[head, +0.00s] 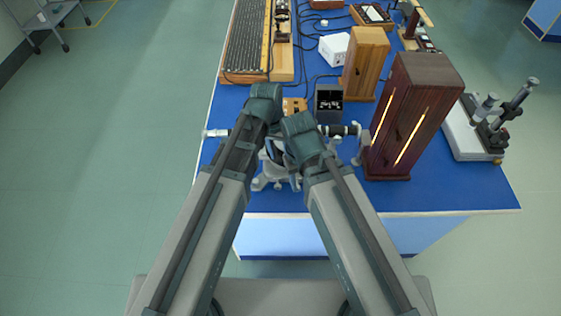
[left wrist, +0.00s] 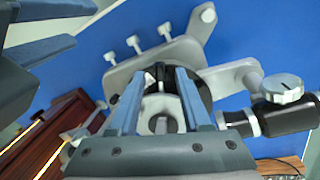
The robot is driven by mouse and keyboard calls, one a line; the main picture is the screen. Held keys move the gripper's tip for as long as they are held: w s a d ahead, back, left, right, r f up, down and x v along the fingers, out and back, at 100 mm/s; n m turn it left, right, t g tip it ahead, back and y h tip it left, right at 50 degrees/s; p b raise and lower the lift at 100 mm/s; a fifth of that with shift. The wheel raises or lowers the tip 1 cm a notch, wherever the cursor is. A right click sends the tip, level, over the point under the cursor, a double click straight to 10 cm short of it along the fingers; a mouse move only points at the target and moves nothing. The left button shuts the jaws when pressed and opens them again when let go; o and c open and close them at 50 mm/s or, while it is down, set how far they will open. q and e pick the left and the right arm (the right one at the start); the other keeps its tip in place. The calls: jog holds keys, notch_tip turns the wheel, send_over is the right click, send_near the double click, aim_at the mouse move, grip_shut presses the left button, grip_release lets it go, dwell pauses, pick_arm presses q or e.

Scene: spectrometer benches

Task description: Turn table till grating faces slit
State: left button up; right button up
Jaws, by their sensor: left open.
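The spectrometer stands on the blue bench, with its pale cast base (head: 275,180) showing under my arms. One of its tubes (head: 215,132) sticks out left; a dark tube (head: 340,130) points right toward the lamp housing. In the left wrist view the base (left wrist: 145,62) and a black tube with a silver knob (left wrist: 283,90) show. My left gripper (left wrist: 160,72) is open, its fingers on either side of the round table at the centre (left wrist: 160,108); contact cannot be told. The grating is not clearly seen. My right gripper (left wrist: 75,32) shows at upper left, fingers apart.
A dark wooden lamp housing (head: 415,112) with glowing slits stands close right of the spectrometer. Behind are a lighter wooden box (head: 364,65), a small black box (head: 328,103) and a keyboard-like panel (head: 245,45). A microscope-like instrument (head: 485,125) stands at right. Cables cross the bench.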

pick_arm(q)
jog(key=shift+f, duration=0.45)
grip_shut()
dwell(1.1)
